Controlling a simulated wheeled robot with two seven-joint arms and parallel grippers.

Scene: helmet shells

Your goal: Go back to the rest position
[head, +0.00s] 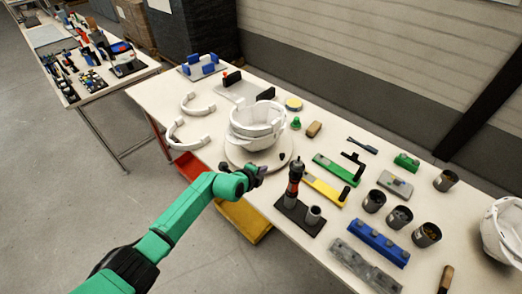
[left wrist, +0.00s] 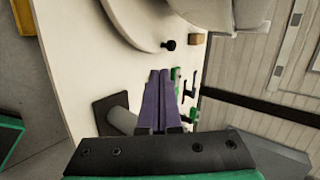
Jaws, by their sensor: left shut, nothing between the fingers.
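My left arm reaches in from the lower left in the head view. My left gripper (head: 259,172) is above the front edge of the table, near the round white turntable base. In the left wrist view the two fingers of my left gripper (left wrist: 160,78) lie together, shut and empty. A white helmet shell (head: 257,122) sits on the round base (head: 235,158), to the upper left of the black and red screwdriver (head: 294,180). My right gripper is not in view.
The screwdriver stands in a dark holder (head: 290,207) right of my gripper. Grey cups (head: 374,201), coloured blocks and another white shell (head: 505,232) fill the table's right side. Red (head: 192,167) and yellow (head: 243,222) bins lie below the front edge. The floor at left is clear.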

